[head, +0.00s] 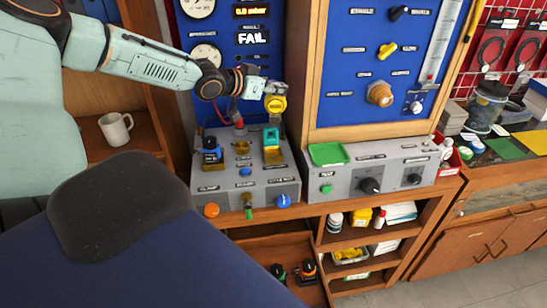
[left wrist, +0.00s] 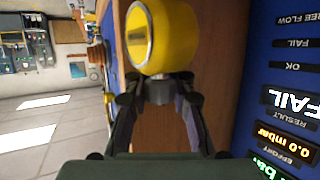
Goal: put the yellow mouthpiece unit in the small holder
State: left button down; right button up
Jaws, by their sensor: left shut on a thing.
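The yellow mouthpiece unit (head: 275,104) is held in the air in front of the blue test panel, above the grey testbench. My left gripper (head: 264,88) is shut on it. In the left wrist view, the yellow round unit (left wrist: 172,35) sits at the fingertips (left wrist: 158,90), its pale round face turned to the left. On the grey bench below stands a small brass-yellow holder (head: 242,148), apparently empty; I cannot tell for sure that it is the small holder. My right gripper is not in view.
A blue and black unit (head: 211,150) stands on the bench's left, and a teal piece (head: 271,136) sits at a yellow stand on its right. A red connector (head: 238,125) is behind them. A green tray (head: 328,154) lies on the box to the right. The panel reads FAIL.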

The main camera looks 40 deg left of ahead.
aim_at(275, 105)
pick_arm(q)
jog(key=shift+a+n+y, duration=0.25)
jog(key=shift+n+y, duration=0.05)
jog(key=shift+d+y, duration=0.15)
jog(key=shift+y, duration=0.15)
jog(key=shift+f+b, duration=0.15)
jog(key=shift+b, duration=0.15)
jog(key=shift+f+n, duration=0.3)
jog(key=shift+n, duration=0.1)
jog(key=shift+s+f+y, duration=0.15)
jog(key=shift+s+f, duration=0.1)
jog(key=shift+f, duration=0.25)
jog(key=shift+s+f+y, duration=0.15)
jog(key=shift+s+f, duration=0.05)
jog(key=shift+f, duration=0.25)
